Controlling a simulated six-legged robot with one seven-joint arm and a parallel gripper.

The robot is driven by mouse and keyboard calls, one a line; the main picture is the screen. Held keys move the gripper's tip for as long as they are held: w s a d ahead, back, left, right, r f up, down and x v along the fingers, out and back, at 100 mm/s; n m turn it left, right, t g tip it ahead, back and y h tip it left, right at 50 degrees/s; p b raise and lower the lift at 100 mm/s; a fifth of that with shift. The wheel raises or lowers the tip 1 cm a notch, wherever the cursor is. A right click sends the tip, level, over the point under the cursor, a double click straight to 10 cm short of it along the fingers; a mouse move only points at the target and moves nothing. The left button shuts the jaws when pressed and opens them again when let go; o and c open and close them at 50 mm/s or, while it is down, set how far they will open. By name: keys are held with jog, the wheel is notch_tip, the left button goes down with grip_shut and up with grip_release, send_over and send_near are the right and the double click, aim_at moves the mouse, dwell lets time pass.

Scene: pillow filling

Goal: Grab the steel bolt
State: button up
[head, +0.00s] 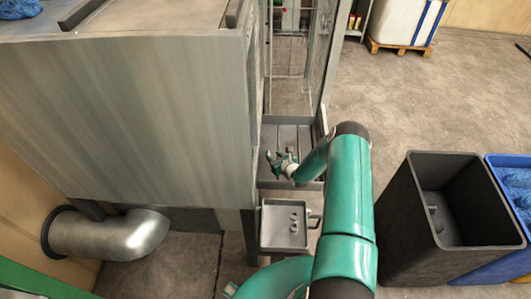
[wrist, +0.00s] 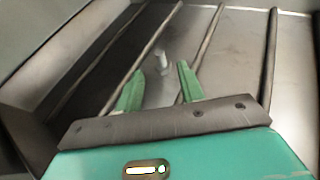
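The steel bolt (wrist: 162,61) is a small pale grey piece on the ribbed metal surface (wrist: 240,45). In the wrist view it shows in the gap between my gripper's green fingertips (wrist: 160,70), seemingly just beyond them. Both fingers are apart and nothing is held between them. In the head view my gripper (head: 281,160) is over the ribbed metal shelf (head: 292,135) beside the large metal cabinet. A small grey piece (head: 290,150) by the fingers there looks like the bolt. I cannot tell how far the fingertips are above the surface.
Dark raised ribs (wrist: 203,50) run along the surface on both sides of the bolt. The tall cabinet wall (head: 130,100) stands close on the left. A small metal tray (head: 270,238) with round marks or pieces is nearer. A black bin (head: 415,240) stands right.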

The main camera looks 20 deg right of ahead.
aim_at(268, 151)
jog(key=shift+x, duration=2.7)
grip_shut()
